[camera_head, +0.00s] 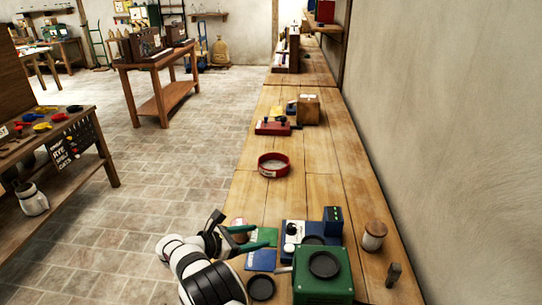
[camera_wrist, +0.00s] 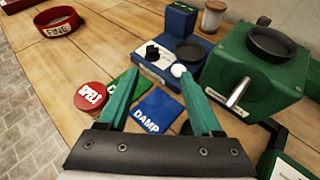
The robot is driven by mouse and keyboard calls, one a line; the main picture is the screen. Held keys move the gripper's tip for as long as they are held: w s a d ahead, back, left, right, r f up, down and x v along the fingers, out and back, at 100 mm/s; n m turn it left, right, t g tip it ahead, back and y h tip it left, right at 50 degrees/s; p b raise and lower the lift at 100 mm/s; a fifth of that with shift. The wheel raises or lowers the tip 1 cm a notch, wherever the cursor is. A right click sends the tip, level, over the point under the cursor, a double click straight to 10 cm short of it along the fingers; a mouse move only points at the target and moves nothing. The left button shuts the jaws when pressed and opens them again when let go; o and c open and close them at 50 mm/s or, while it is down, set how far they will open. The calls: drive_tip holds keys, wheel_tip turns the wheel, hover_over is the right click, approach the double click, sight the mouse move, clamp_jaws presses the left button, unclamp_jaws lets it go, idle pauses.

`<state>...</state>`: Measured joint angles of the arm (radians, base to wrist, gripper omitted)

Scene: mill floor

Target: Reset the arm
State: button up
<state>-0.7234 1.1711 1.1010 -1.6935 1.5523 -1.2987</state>
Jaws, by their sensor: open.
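My gripper (camera_head: 260,238) is at the near left edge of the long wooden bench, above two flat cards. In the wrist view my gripper (camera_wrist: 157,82) has its two green fingers spread apart with nothing between them. Below the fingers lie a blue card (camera_wrist: 157,113) marked DAMP and a green card (camera_wrist: 119,88), which the left finger partly covers. My arm comes in from the bottom of the head view.
A blue-and-white device (camera_head: 294,232) and a green machine with a black dish (camera_head: 322,287) stand close right of my gripper. Beyond are a lidded jar (camera_head: 374,236), a red ring marked FINE (camera_wrist: 53,22) and a red box (camera_head: 272,126). The bench between ring and devices is mostly clear.

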drive_tip(key=s+d+r+m+g, duration=0.1)
drive_tip(key=s+d+r+m, duration=0.1)
drive_tip(key=d, duration=0.1)
drive_tip(key=s+d+r+m+g, duration=0.2)
drive_tip(key=d+r+m, duration=0.1)
drive_tip(key=d, duration=0.1)
drive_tip(key=s+d+r+m+g+y, duration=0.1)
drive_tip(key=s+d+r+m+g, duration=0.1)
drive_tip(key=d+r+m, duration=0.1)
drive_tip(key=shift+d, duration=0.65)
drive_tip(key=s+d+r+m+g+y, duration=0.1)
drive_tip(key=s+d+r+m+y, duration=0.15)
drive_tip(key=s+m, duration=0.35)
drive_tip(key=s+d+r+m+g+y, duration=0.1)
drive_tip(key=s+d+m+g+y, duration=0.15)
drive_tip(key=s, duration=0.55)
drive_tip(key=s+d+r+m+g+y, duration=0.1)
drive_tip(key=s+d+r+m, duration=0.15)
drive_tip(key=s+m, duration=0.45)
drive_tip(key=s+a+f+m+y, duration=0.2)
drive_tip(key=s+m, duration=0.5)
drive_tip(key=s, duration=0.5)
drive_tip(key=a+y, duration=0.1)
drive_tip(key=y, duration=0.1)
drive_tip(key=shift+s+t+y, duration=0.35)
drive_tip(key=shift+s+y, duration=0.05)
drive_tip(key=shift+a+m, duration=0.1)
drive_tip(key=shift+m, duration=0.15)
